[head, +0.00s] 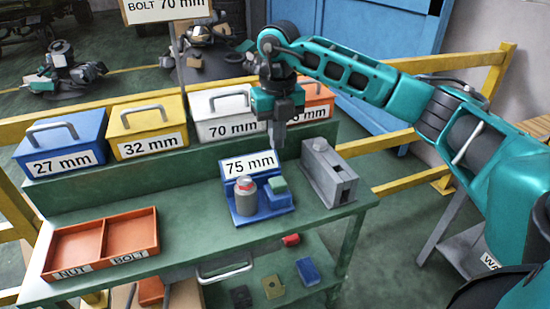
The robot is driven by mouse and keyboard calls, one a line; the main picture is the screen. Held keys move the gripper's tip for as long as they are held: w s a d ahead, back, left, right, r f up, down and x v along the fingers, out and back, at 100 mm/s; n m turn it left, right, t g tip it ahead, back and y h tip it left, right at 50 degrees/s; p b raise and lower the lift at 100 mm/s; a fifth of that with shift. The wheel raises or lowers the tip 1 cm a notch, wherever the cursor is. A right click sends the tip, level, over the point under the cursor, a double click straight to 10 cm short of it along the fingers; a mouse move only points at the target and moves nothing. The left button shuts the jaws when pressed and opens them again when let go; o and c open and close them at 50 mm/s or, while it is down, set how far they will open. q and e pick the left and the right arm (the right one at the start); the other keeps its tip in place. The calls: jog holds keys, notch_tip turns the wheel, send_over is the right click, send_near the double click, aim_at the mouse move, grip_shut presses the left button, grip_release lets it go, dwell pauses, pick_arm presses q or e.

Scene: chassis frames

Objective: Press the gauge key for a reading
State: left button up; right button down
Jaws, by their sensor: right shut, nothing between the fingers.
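The gauge (264,219) is a blue stand on the green bench, with a white display reading "75 mm" (250,163). My right gripper (278,146) is shut and empty, pointing down above and behind the green block, near the display's right edge. It appears apart from the key, though the exact gap is hard to tell. My left gripper is not in view.
A grey slotted block (328,172) stands right of the gauge. Boxes labelled 27 mm (62,142), 32 mm (148,128) and 70 mm (222,113), plus an orange one (318,98), line the raised back. A NUT/BOLT tray (104,248) lies left. Bench between tray and gauge is clear.

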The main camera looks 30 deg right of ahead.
jog(key=shift+r, duration=1.75)
jog(key=shift+a, duration=0.1)
